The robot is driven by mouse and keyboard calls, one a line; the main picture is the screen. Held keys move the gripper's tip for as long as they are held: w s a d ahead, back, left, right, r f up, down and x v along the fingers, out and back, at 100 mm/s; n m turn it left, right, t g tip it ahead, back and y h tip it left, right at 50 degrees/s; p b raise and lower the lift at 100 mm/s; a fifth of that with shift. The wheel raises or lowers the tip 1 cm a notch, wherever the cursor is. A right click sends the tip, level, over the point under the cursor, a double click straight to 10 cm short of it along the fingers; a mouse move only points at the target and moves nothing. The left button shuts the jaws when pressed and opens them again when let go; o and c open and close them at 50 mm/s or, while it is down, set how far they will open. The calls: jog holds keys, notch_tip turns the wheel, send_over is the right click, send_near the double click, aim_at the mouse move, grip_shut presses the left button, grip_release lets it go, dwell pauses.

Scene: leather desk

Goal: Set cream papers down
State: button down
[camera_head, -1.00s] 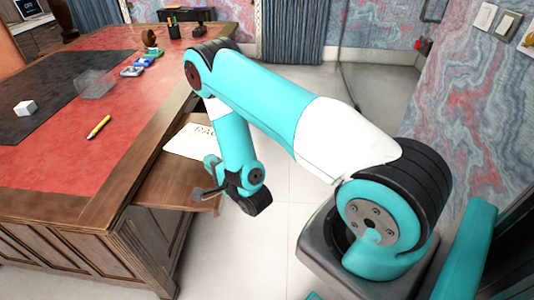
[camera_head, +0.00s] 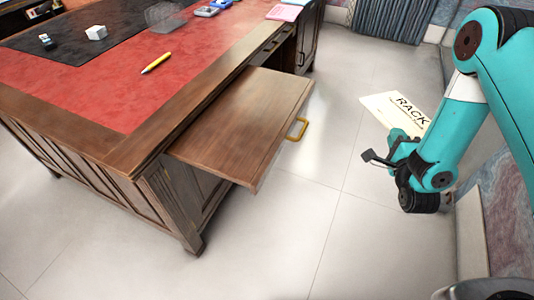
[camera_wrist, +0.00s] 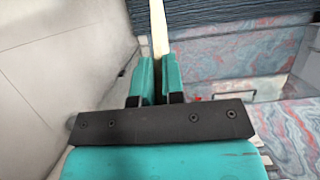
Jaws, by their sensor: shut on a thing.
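The cream papers (camera_head: 396,108) carry the printed word "RACK" and show in the head view right of the desk, above the pale floor. My gripper (camera_head: 402,138) is shut on their near edge and holds them in the air, clear of the desk. In the wrist view the papers (camera_wrist: 160,32) are a thin cream strip seen edge-on, standing up from between the two teal fingers of my gripper (camera_wrist: 157,68). Part of the papers is hidden behind the fingers.
The wooden desk has a bare pull-out board (camera_head: 235,125) with a yellow handle (camera_head: 297,129). On its red and black top lie a yellow pen (camera_head: 156,63), a white cube (camera_head: 96,32) and a pink item (camera_head: 285,12). Open floor (camera_head: 300,215) lies between the desk and my arm.

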jog(key=w+f+b, duration=0.4)
jog(key=f+b, duration=1.4)
jog(key=b, duration=0.7)
jog(key=w+a+r+n+y+p, duration=0.1)
jog(key=w+a+r+n+y, duration=0.15)
jog(key=a+r, duration=0.5)
jog(key=w+a+r+n+y, duration=0.2)
jog(key=w+a+r+y, duration=0.25)
jog(key=r, duration=0.65)
jog(key=s+a+r+n+g+y, duration=1)
jog(key=s+a+r+g, duration=0.2)
jog(key=s+a+r, duration=0.45)
notch_tip(320, 180, down, 20)
jog(key=b, duration=1)
jog(key=shift+s+d+b, duration=0.3)
jog(key=shift+s+d, duration=0.05)
jog(key=shift+s, duration=0.05)
jog(key=shift+m, duration=0.25)
